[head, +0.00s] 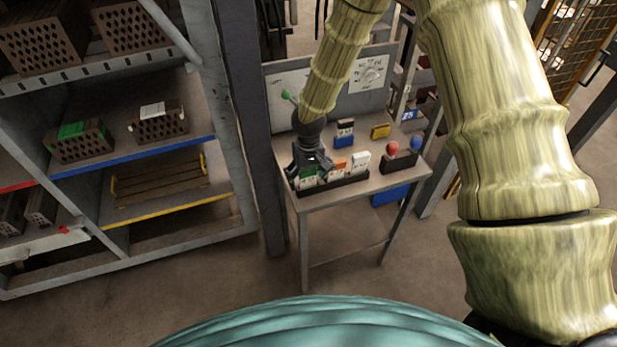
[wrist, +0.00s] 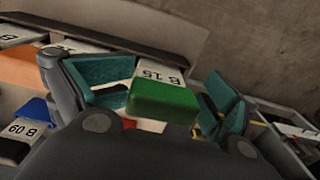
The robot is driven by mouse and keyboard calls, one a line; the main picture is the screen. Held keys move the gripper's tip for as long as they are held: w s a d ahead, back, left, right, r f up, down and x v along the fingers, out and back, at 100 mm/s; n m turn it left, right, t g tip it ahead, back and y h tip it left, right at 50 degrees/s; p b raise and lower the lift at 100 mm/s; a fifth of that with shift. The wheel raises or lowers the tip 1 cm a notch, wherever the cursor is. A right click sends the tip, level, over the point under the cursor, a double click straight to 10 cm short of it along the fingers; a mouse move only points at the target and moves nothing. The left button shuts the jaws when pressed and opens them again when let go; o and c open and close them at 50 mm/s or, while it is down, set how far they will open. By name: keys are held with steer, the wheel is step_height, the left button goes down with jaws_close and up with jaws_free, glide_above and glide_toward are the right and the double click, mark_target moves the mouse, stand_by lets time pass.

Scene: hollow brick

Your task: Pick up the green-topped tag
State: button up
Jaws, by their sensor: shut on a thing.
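The green-topped tag (wrist: 163,100) has a white face marked "B 15" in the wrist view. It lies between the teal-padded fingers of my gripper (wrist: 165,88), which is shut on it. In the head view the green-topped tag (head: 308,175) is at the left end of a dark tag rack (head: 338,189) on the small table. My gripper (head: 308,166) comes down on it from above and partly hides it. I cannot tell whether the tag's lower edge still touches the rack.
Beside it in the rack are an orange-topped tag (head: 339,165) and a white-topped tag (head: 361,159). Behind stand a blue tag holder (head: 345,134) and a yellow item (head: 380,131). A dark box with a red ball (head: 392,148) and a blue ball (head: 416,142) is to the right. Shelving (head: 130,150) stands left.

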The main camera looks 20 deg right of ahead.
steer(key=shift+s+f, duration=0.15)
steer(key=shift+f, duration=0.15)
steer(key=c, duration=0.5)
stand_by(0.8)
